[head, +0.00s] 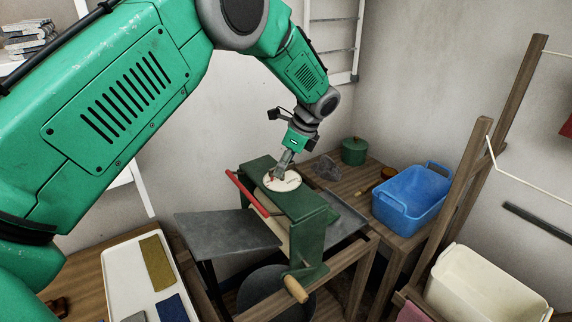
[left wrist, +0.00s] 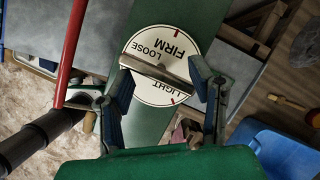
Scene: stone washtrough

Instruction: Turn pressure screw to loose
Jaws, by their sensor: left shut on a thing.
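The pressure screw's metal crossbar (left wrist: 158,69) lies over a round white dial (left wrist: 150,92) marked LOOSE, FIRM and LIGHT. The dial (head: 290,184) sits on top of the green mangle frame (head: 309,205). My left gripper (head: 279,172) is over the dial from above. In the left wrist view its two fingers (left wrist: 163,92) stand at the two ends of the crossbar, and it is shut on it. I cannot tell which mark the crossbar points to. My right gripper is in neither view.
A red bar (head: 246,193) runs along the mangle's left side, and a wooden crank handle (head: 295,289) sticks out in front. A grey board (head: 218,236) is at left. A blue tub (head: 408,203), green pot (head: 353,151) and wooden rack posts (head: 464,190) stand to the right.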

